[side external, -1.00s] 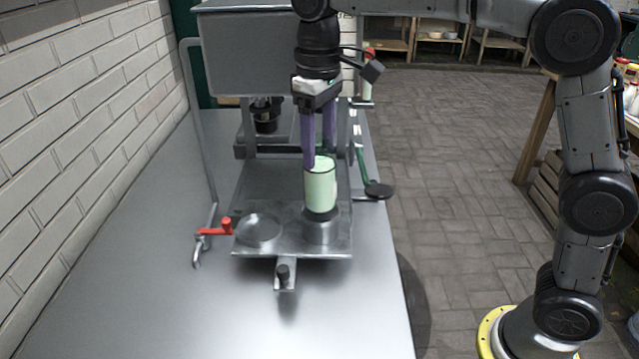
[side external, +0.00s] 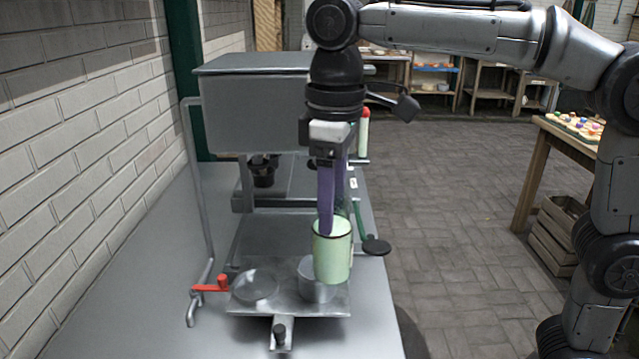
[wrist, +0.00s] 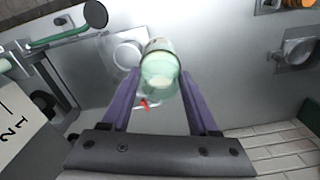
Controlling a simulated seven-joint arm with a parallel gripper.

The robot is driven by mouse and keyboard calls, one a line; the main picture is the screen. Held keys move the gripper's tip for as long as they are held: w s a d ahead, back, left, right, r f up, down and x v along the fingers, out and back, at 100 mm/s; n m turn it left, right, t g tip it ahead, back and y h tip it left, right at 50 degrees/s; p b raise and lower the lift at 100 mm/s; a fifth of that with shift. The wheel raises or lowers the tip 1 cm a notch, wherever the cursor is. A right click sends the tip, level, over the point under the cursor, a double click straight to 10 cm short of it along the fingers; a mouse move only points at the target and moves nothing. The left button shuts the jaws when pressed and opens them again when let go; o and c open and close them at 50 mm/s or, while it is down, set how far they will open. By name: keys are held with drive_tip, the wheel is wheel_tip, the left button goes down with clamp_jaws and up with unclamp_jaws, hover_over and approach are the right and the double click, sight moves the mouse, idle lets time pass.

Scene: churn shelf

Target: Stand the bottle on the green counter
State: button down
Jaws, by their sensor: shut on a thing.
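The bottle (side external: 333,258) is a pale green glass vessel with a dark rim, upright between the fingers. It also shows in the wrist view (wrist: 159,75). My gripper (side external: 328,232) is shut on it, with purple fingers (wrist: 157,88) on either side. In the side view the bottle overlaps the right metal cup (side external: 312,289) on the steel plate; I cannot tell whether they touch. I cannot make out a green counter; the surface below is grey steel.
The steel counter (side external: 150,310) runs along the brick wall. A grey box (side external: 255,115) stands behind. A red-handled tap (side external: 210,288) is left of the plate. A red-topped white bottle (side external: 363,137) stands farther back. A wooden table (side external: 545,150) is at right.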

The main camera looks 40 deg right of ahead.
drive_tip(key=s+a+f+n, duration=0.1)
drive_tip(key=s+a+n, duration=0.15)
drive_tip(key=s, duration=0.65)
wheel_tip(320, 180, down, 15)
drive_tip(key=shift+w+d+f, duration=0.15)
drive_tip(key=shift+w+d, duration=0.05)
drive_tip(key=shift+w, duration=0.15)
drive_tip(key=shift+f, duration=0.15)
idle(0.5)
drive_tip(key=shift+f, duration=0.55)
drive_tip(key=shift+f, duration=0.65)
idle(0.6)
